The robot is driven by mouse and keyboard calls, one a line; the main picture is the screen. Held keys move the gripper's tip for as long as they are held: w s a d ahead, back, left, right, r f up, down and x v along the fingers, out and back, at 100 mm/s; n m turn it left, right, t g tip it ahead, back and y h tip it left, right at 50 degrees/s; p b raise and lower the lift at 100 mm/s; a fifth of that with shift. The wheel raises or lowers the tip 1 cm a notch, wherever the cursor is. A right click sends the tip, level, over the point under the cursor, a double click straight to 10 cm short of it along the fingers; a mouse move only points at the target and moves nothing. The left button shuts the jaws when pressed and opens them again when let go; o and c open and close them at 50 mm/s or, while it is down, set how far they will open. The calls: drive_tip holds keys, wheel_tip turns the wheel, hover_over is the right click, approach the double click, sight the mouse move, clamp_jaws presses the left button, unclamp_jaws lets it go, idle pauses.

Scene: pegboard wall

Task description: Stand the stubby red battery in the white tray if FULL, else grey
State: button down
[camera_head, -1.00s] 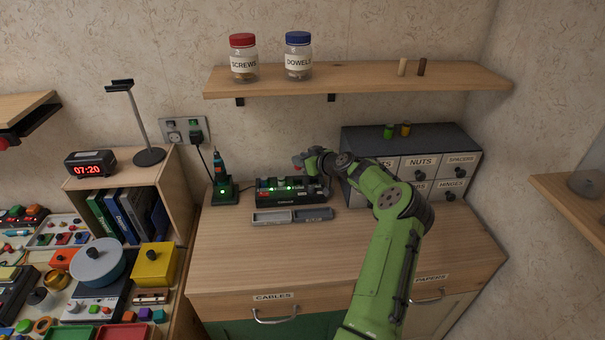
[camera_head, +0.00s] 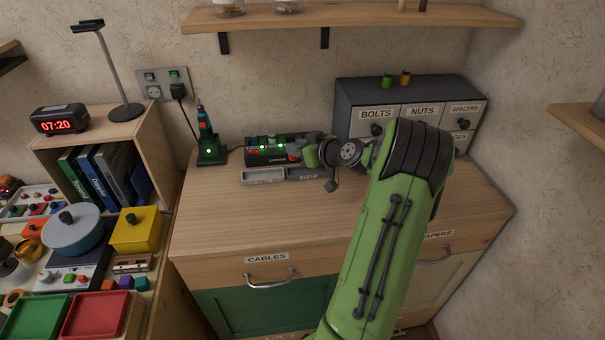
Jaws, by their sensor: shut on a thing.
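My gripper (camera_head: 303,154) is over the back of the desk, at the right end of the black charger (camera_head: 255,158). It is shut on a small red thing (camera_head: 294,153), which looks like the stubby red battery; the fingers and charger behind make its outline unclear. Green lights glow on the charger. In front of it lie the white tray (camera_head: 263,178) on the left and the grey tray (camera_head: 309,174) on the right, partly behind my wrist. The writing on both trays is too small to read.
A cordless screwdriver (camera_head: 206,140) stands in its dock left of the charger. A drawer cabinet (camera_head: 350,105) stands behind my arm on the right, with a green and an orange cylinder on top. A shelf (camera_head: 350,20) hangs above. The desk front (camera_head: 240,220) is clear.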

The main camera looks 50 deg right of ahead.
sight(299, 175)
drive_tip(key=shift+f+b, duration=0.75)
drive_tip(key=shift+f, duration=2.35)
drive_tip(key=c, duration=0.9)
unclamp_jaws()
